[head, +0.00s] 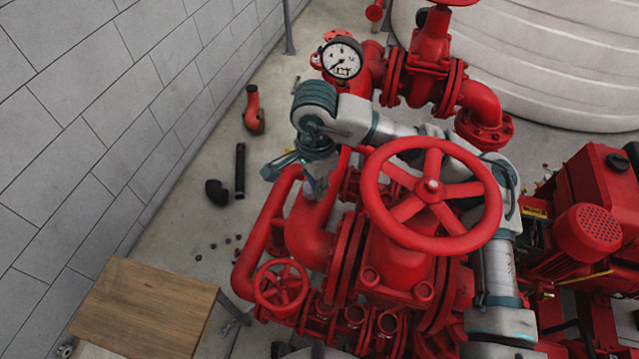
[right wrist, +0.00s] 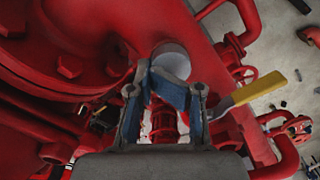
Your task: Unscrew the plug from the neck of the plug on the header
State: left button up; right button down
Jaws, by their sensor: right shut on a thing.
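My right arm reaches over the red header (head: 310,230), and my right gripper (head: 314,186) points down at its top. In the right wrist view, the gripper (right wrist: 170,88) has its two blue-padded fingers drawn together, shut on the plug. The plug is mostly hidden by the fingers, so its shape cannot be told. A pale grey round surface (right wrist: 172,58) shows just beyond the fingertips on the red pipe; I cannot tell whether it is the neck or part of the plug. My left gripper is in neither view.
A large red handwheel (head: 432,187) stands beside my right forearm. A yellow-handled piece (right wrist: 258,90) lies close to the right finger. A pressure gauge (head: 342,58) stands behind. A wooden table (head: 145,305) is at lower left. Loose pipe parts (head: 240,170) lie on the floor.

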jog(key=n, duration=0.3)
jog(key=shift+w+a+n, duration=0.1)
jog(key=shift+w+n, duration=0.15)
jog(key=shift+n, duration=0.15)
jog(key=n, duration=0.2)
jog(key=shift+n, duration=0.4)
jog(key=shift+n+b, duration=0.3)
jog(key=shift+n, duration=0.6)
